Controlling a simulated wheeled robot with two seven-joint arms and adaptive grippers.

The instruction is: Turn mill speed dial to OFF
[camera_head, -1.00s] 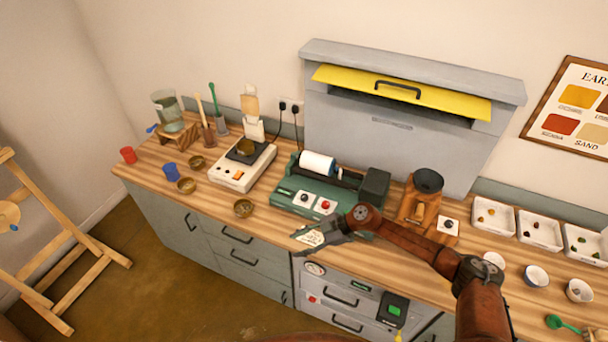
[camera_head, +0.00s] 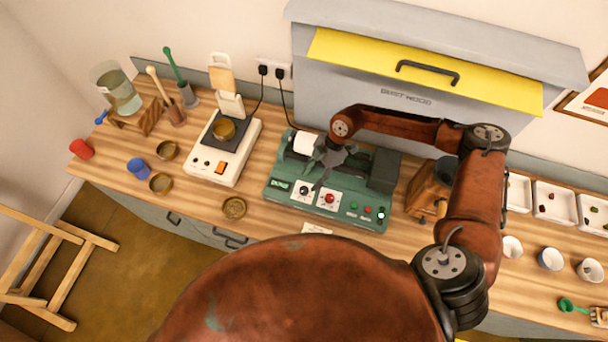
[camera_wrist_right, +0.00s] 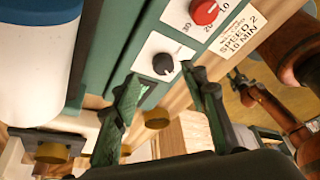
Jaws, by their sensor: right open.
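The green mill (camera_head: 280,194) stands on the table with a white jar (camera_head: 304,144) on top. On its front are a black dial (camera_head: 304,190) and a red dial (camera_head: 329,198), each on a white plate. My right gripper (camera_head: 318,181) is just above the front of the mill, near the black dial. In the wrist view the black dial (camera_wrist_right: 163,63) shows beyond and between my open, empty fingers (camera_wrist_right: 165,95), apart from them. The red dial (camera_wrist_right: 203,11) is higher, with numbers around it. The black dial's setting is not readable. My left gripper (camera_wrist_right: 236,82) seems to show small at the right.
A wooden grinder (camera_head: 428,192) stands farther right.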

